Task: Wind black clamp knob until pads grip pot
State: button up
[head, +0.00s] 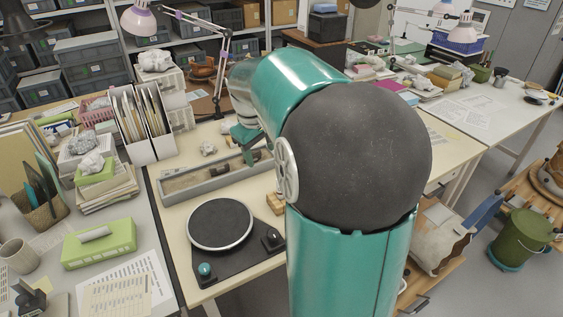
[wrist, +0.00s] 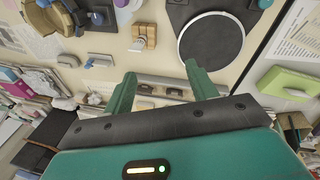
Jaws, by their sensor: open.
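In the wrist view, a brown rounded form (wrist: 42,22), likely the pot, is cut by the top left edge. Dark fittings (wrist: 96,18) beside it may be the clamp and its black knob. They are too small and cropped to identify surely, and I cannot tell whether pads touch the pot. My gripper (wrist: 160,72) is open and empty, its teal fingers apart over the bench, to the lower right of these parts in that view. In the head view my gripper (head: 248,140) shows partly beside the long tray, and my arm hides the clamp area.
A grey long tray (head: 165,193) lies beneath my gripper. A black turntable (head: 219,224) stands nearer, with a small wooden block (head: 275,203) beside it. A file holder (head: 148,138) and a desk lamp (head: 222,75) stand behind. Bare bench (head: 178,222) shows left of the turntable.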

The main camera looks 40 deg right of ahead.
jog(key=s+d+f+y, duration=0.1)
jog(key=d+f, duration=0.3)
jog(key=d, duration=0.4)
jog(key=s+d+f+g, duration=0.1)
jog(key=d+f, duration=0.3)
jog(key=d, duration=0.5)
jog(key=s+d+f+y, duration=0.1)
jog(key=d+f, duration=0.4)
jog(key=d, duration=0.3)
jog(key=shift+m, duration=0.3)
notch_tip(320, 180, down, 13)
jog(key=shift+s+f, duration=0.15)
jog(key=c, duration=1)
